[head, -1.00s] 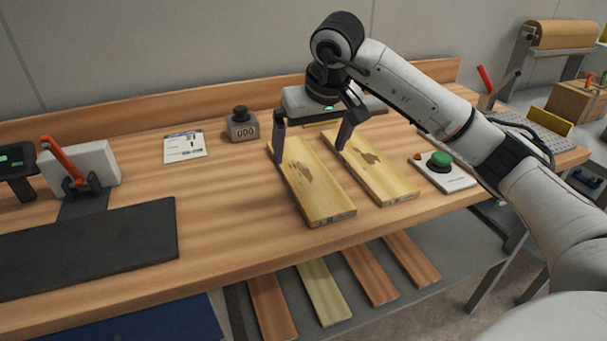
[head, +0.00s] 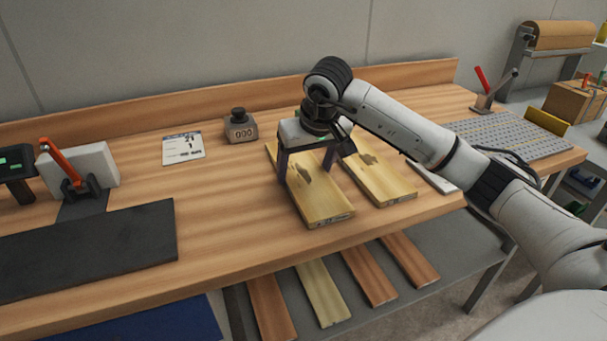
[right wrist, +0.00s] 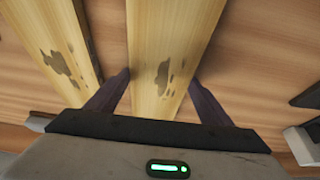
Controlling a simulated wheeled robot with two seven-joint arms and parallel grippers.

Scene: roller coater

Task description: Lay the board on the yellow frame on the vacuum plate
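Two pale yellow boards with dark stains lie side by side on the wooden bench: a left board (head: 322,205) and a right board (head: 385,183). My right gripper (head: 307,170) is open above the left board, one finger at each long side. In the right wrist view that board (right wrist: 160,45) lies between the spread fingers (right wrist: 160,78); whether they touch it I cannot tell. A grey perforated plate (head: 505,134), likely the vacuum plate, lies at the back right. A yellow strip (head: 545,121) stands at its right edge; I cannot make out a full yellow frame. My left gripper is out of view.
A counter block (head: 240,128) and a paper card (head: 184,148) lie behind. A dark slab (head: 90,245) and an orange-handled clamp (head: 65,165) are left. A red-handled lever (head: 486,90) stands by the plate. Several boards lie on the shelf below.

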